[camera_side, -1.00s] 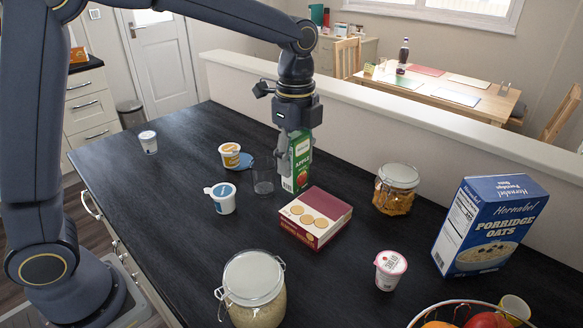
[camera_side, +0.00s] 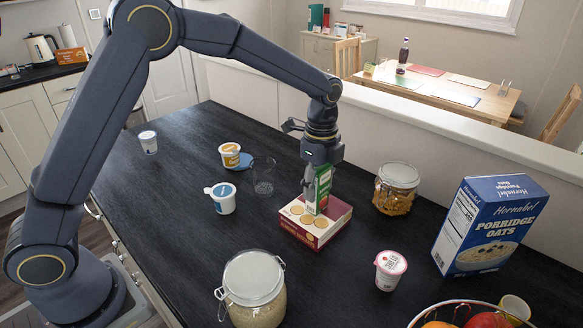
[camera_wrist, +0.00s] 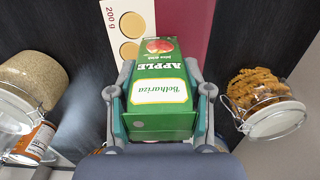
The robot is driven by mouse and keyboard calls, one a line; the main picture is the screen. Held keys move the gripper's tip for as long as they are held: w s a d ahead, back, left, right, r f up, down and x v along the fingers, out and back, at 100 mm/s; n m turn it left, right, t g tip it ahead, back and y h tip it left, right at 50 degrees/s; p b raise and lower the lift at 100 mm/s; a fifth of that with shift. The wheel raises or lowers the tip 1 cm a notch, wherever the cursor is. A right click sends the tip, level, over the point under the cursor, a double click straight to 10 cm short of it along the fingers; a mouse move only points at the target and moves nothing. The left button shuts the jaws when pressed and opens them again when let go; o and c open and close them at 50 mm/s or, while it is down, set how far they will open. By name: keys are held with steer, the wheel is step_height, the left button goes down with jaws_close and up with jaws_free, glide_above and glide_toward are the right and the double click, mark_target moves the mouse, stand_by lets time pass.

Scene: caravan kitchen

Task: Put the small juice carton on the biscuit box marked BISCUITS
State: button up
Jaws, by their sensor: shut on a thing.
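The small juice carton (camera_side: 324,188) is green and white, marked APPLE, and upright in my gripper (camera_side: 316,186). In the wrist view the carton (camera_wrist: 160,98) sits between both fingers of my gripper (camera_wrist: 160,100), which is shut on it. The biscuit box (camera_side: 314,231) lies flat on the counter, maroon and cream with pictures of biscuits. The carton is over the box's top; I cannot tell whether its base touches it. In the wrist view the box (camera_wrist: 198,25) shows behind the carton.
A clear glass (camera_side: 263,181) and yogurt pots (camera_side: 222,198) stand left of the box. A pasta jar (camera_side: 396,190) is to its right, a pink-lidded pot (camera_side: 389,270) front right, a grain jar (camera_side: 254,290) in front. A porridge oats box (camera_side: 488,226) stands further right.

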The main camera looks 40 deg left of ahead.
steer(key=shift+f, duration=0.1)
steer(key=o, duration=1.3)
step_height(320, 180, up, 12)
steer(key=shift+r, duration=0.1)
steer(key=s+a+r+n+t, duration=0.25)
steer(key=s+a+n, duration=0.2)
steer(key=s, duration=0.25)
steer(key=s+a+r+n+t, duration=0.1)
steer(key=s+a+r+n, duration=0.3)
steer(key=s, duration=0.3)
steer(key=s+a+f+n+t, duration=0.1)
steer(key=s+f+n, duration=0.1)
steer(key=s+n, duration=0.2)
steer(key=s+a+f+n+t, duration=0.1)
steer(key=s+f+n, duration=0.1)
steer(key=s+n, duration=0.3)
steer(key=s, duration=0.3)
steer(key=shift+a+f, duration=0.25)
steer(key=shift+f, duration=0.15)
